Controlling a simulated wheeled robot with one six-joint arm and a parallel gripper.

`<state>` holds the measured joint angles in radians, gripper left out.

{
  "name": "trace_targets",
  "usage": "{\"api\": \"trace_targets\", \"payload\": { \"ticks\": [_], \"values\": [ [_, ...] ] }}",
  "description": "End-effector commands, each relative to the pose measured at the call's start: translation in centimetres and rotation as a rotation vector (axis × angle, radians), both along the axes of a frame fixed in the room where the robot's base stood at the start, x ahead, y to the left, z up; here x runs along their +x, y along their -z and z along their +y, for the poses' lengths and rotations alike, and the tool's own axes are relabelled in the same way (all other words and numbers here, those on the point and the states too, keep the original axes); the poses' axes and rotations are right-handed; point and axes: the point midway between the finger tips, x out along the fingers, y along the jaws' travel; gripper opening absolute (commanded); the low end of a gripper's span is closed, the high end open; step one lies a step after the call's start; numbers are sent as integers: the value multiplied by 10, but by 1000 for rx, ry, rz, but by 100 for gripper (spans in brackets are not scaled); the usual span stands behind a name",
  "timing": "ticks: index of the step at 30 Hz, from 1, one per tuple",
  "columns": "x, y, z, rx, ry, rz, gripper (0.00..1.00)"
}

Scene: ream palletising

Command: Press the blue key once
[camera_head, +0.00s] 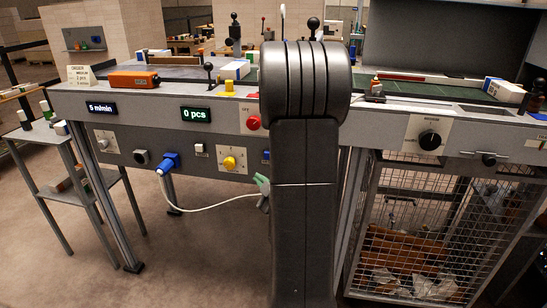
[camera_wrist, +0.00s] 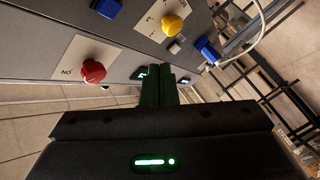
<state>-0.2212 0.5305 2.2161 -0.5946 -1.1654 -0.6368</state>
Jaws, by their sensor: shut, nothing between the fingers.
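The blue key (camera_head: 266,155) shows on the front panel of the machine, partly hidden behind my arm in the head view. In the wrist view a blue square key (camera_wrist: 107,7) is cut off by the top edge, left of a yellow knob (camera_wrist: 173,25). My gripper (camera_wrist: 160,70) is shut and empty, its dark green fingers together. In the wrist picture the fingertips appear below and right of the blue key; no contact with it shows. A red button (camera_wrist: 93,71) lies to the left of the fingers.
A blue plug (camera_head: 170,162) with a white cable is in the panel, left of the yellow knob (camera_head: 229,163). The displays read "5 m/min" (camera_head: 102,108) and "0 pcs" (camera_head: 196,115). A wire cage (camera_head: 400,245) stands at the right. Open floor lies in front of the panel.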

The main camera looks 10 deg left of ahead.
Motion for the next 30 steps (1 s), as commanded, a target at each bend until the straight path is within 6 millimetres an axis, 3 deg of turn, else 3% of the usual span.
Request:
{"api": "trace_targets", "payload": {
  "ticks": [10,24,30],
  "values": [
    [9,-2,0,0,1,0,0],
    [70,1,-2,0,0,-2,0],
    [85,1,-3,0,1,-1,0]
  ]
}}
